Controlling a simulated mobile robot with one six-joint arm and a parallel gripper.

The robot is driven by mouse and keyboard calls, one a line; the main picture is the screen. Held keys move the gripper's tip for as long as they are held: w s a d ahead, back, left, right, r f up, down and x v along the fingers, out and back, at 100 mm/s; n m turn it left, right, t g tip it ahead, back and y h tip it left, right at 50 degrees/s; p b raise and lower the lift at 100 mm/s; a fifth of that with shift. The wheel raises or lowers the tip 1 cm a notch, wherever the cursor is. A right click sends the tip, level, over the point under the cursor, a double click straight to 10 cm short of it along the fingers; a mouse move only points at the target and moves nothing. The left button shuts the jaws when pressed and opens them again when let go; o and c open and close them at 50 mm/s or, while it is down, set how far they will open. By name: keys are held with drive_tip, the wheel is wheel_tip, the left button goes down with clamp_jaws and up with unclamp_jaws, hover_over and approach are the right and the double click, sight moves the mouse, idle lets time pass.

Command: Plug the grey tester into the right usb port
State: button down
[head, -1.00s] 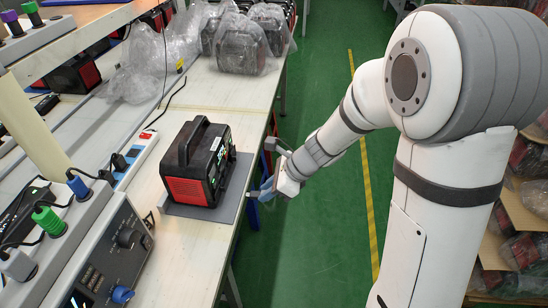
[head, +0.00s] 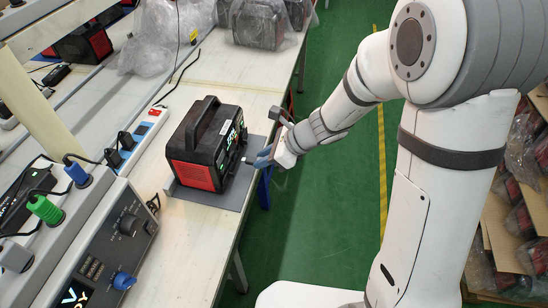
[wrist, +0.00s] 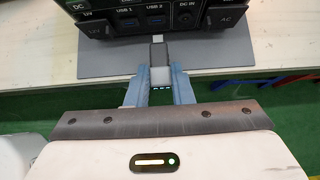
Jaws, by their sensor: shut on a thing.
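The black and red power station (head: 205,148) stands on a grey mat (head: 222,193) on the bench. Its port panel (wrist: 105,22) faces my gripper, with USB 1 (wrist: 127,23) on the left and USB 2, the right usb port (wrist: 156,20), beside it. My gripper (wrist: 159,80) is shut on the grey tester (wrist: 159,54), which points at the panel. The tester's plug tip lines up sideways with USB 2 and shows just below it in the wrist view. I cannot tell whether it touches the port. In the head view my gripper (head: 267,157) is close to the panel.
A white power strip (head: 143,136) and a bench instrument (head: 113,245) stand left of the power station. Bagged units (head: 262,22) stand farther back on the bench. The bench's right edge runs beneath my gripper, with green floor (head: 318,220) beyond.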

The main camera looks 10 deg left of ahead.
drive_tip(key=shift+a, duration=0.6)
drive_tip(key=shift+a+r, duration=0.1)
drive_tip(key=shift+a, duration=0.15)
idle(0.9)
drive_tip(key=shift+a, duration=0.45)
drive_tip(key=shift+w+a, duration=0.1)
drive_tip(key=shift+a, duration=0.05)
idle(0.5)
drive_tip(key=c, duration=1.2)
unclamp_jaws()
drive_tip(key=p+v, duration=0.1)
drive_tip(key=v, duration=0.7)
drive_tip(key=shift+a, duration=0.1)
